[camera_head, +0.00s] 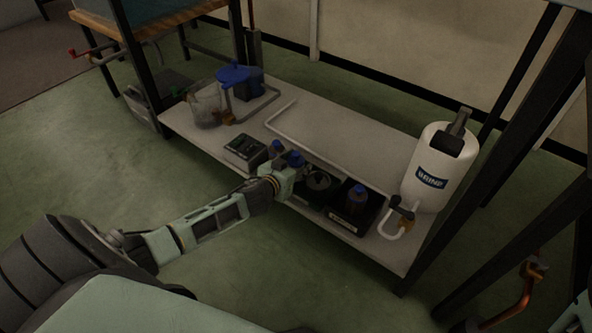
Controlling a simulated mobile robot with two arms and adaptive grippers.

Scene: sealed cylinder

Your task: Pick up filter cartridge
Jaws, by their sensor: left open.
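My left gripper (294,172) reaches in from the left over the front edge of the low shelf (360,133). It is open, and its fingers are small and partly hidden behind the wrist. Small dark cylinders with blue caps stand near it. One blue-capped cylinder (295,158) is right behind the gripper, and I cannot tell whether they touch. Another blue-capped cylinder (356,199) stands upright in a dark tray (345,220) to the right. No label marks any of them as the filter cartridge. My right gripper is not in view.
A white tank marked BRINE (437,175) stands at the shelf's right end. A dark box device (244,152) sits left of the gripper. A clear container (205,105) and a blue item (239,76) stand farther left. The shelf's back middle is bare.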

